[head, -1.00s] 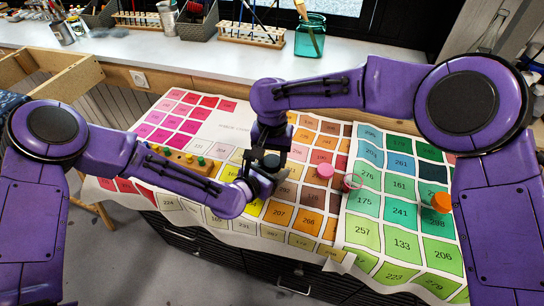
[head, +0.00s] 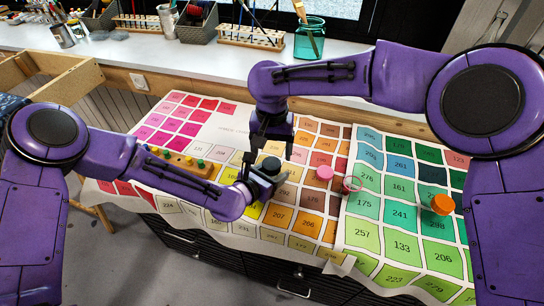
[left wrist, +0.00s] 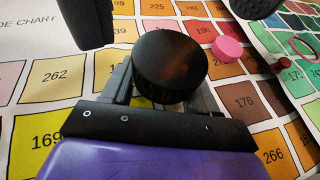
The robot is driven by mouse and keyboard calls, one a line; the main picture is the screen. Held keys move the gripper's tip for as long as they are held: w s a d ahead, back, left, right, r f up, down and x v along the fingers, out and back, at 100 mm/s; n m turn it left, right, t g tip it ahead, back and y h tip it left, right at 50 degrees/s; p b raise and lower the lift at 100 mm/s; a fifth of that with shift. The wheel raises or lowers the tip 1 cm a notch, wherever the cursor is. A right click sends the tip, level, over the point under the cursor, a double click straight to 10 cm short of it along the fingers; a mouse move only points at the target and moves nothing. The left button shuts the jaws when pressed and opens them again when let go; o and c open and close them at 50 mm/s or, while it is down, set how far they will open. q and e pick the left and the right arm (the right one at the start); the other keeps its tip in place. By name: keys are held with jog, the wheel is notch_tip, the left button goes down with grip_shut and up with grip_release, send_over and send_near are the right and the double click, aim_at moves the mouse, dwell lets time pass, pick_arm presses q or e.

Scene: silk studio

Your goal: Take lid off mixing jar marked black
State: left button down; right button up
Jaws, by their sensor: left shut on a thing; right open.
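A mixing jar with a round black lid (head: 270,166) stands on the colour chart near the middle; in the left wrist view the black lid (left wrist: 170,62) fills the centre. My left gripper (head: 266,184) is shut on the jar's body below the lid, and its jaws mostly hide that body. The lid sits over the jar; I cannot tell whether it is loose. My right gripper (head: 270,142) is open and empty just above and behind the lid, pointing down. Dark parts at the top of the left wrist view seem to be its fingers.
A pink lid (head: 324,172) is close to the right of the jar, and an orange lid (head: 442,204) is farther right. A ring (head: 353,183) lies on the chart (head: 215,150). A wooden block with coloured pegs (head: 182,162) is at the left. A windowsill runs behind.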

aim_at(272, 163)
jog(key=shift+r, duration=0.3)
jog(key=shift+c, duration=0.2)
jog(key=shift+w+a+r+m, duration=0.1)
jog(key=shift+w+r+m, duration=0.05)
jog(key=shift+r+m, duration=0.4)
jog(key=shift+w+r+m, duration=0.1)
jog(key=shift+r+m, duration=0.25)
jog(key=shift+r, duration=0.3)
jog(key=shift+r+m, duration=0.35)
jog(key=shift+m, duration=0.55)
jog(key=m, duration=0.2)
jog(key=shift+s+r+m, duration=0.1)
jog(key=shift+s+m, duration=0.15)
jog(key=shift+m, duration=0.05)
jog(key=shift+f, duration=0.25)
jog(key=shift+m, duration=0.3)
notch_tip(272, 163, down, 8)
jog(key=shift+r, duration=0.2)
